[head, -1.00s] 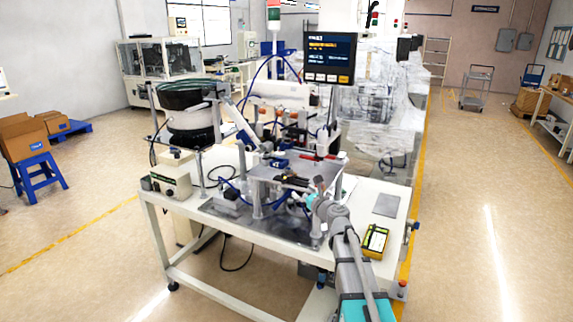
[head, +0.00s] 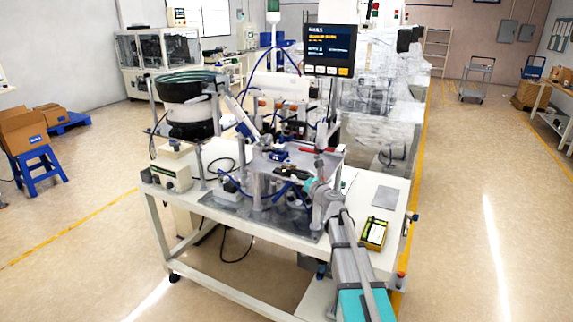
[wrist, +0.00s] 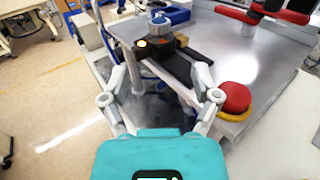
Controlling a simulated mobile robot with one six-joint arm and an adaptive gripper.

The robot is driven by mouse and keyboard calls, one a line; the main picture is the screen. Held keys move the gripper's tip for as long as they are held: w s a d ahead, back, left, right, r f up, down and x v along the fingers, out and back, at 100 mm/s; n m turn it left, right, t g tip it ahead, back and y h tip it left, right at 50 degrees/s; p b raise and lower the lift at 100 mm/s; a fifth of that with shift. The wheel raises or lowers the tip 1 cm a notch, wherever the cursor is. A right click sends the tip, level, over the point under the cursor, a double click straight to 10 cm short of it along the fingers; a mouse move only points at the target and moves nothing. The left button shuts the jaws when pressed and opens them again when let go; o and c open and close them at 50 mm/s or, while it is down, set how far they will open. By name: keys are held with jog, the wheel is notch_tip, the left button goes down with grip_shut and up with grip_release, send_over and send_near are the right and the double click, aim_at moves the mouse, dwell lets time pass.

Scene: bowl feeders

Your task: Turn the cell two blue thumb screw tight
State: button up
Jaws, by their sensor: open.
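My gripper (wrist: 160,80) is open and empty in the wrist view, its two fingers spread wide. In the head view my gripper (head: 314,186) is at the front right of the raised metal plate (head: 318,163). The thumb screw is too small to make out there, and no cell number is legible.
A red knob on a yellow base (wrist: 235,97) sits right of my right finger. Red handles (wrist: 240,13) stand farther back on the plate. The white workbench (head: 163,195) carries a bowl feeder (head: 190,105), a control box (head: 171,174) and a yellow handheld device (head: 374,232).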

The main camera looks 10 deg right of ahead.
aim_at(290, 165)
jog(key=x, duration=1.1)
jog(key=shift+w, duration=0.1)
jog(key=shift+c, duration=0.3)
